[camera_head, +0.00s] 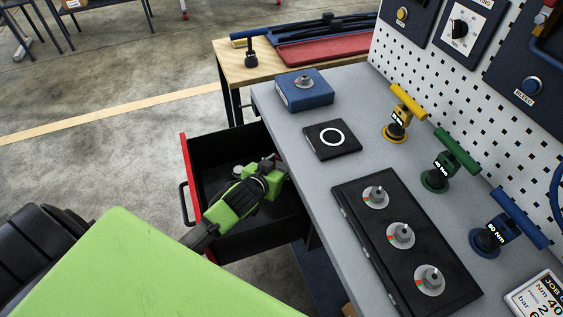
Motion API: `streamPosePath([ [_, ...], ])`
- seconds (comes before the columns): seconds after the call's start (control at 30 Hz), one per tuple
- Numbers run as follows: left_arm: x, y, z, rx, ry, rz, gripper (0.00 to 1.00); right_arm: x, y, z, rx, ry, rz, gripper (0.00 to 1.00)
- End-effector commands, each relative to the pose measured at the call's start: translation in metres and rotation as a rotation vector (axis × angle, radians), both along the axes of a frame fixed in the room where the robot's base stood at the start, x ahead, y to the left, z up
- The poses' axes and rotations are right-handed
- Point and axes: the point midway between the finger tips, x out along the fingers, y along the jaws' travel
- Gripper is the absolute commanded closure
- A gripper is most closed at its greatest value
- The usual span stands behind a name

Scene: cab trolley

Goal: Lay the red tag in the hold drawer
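The hold drawer (188,180) stands pulled out at the left side of the grey bench, with a red front edge, a black handle and a dark interior. My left gripper (268,163) is over the drawer, near its bench-side end. Its fingers are small and dark against the interior, so I cannot tell whether they are open or shut. A tiny red spot shows by the fingertips; I cannot tell whether it is the red tag. No red tag is clearly visible elsewhere. My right gripper is not in view.
The grey bench (300,130) carries a blue block (304,90), a black pad with a white ring (332,139), a black tray (348,200) with three round fittings, and yellow, green and blue T-handled tools (444,168). A wooden table (262,70) stands behind.

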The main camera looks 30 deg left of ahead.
Motion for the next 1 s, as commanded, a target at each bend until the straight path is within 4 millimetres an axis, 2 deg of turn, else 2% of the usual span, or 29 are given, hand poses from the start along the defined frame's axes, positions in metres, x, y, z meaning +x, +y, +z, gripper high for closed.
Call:
streamPosePath([
  [0.2, 0.0, 0.0, -0.004, 0.0, 0.0, 0.0, 0.8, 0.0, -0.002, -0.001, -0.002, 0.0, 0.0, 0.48],
  [0.23, 0.0, 0.0, -0.004, 0.0, 0.0, 0.0, 0.51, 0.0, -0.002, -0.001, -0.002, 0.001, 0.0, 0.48],
  [0.27, 0.0, 0.0, -0.004, 0.0, 0.0, 0.0, 0.44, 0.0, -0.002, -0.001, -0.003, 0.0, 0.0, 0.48],
  [0.6, 0.0, 0.0, -0.003, 0.001, 0.0, 0.0, 0.42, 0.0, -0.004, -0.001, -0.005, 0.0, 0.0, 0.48],
  [0.77, 0.0, 0.001, 0.014, 0.004, -0.003, -0.002, 0.42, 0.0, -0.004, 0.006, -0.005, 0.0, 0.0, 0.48],
  [0.83, -0.011, -0.001, 0.012, -0.001, 0.002, -0.001, 0.42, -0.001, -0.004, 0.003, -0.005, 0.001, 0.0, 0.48],
  [1.0, -0.036, -0.002, 0.027, 0.0, 0.001, 0.0, 0.42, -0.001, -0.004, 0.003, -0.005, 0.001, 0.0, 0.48],
])
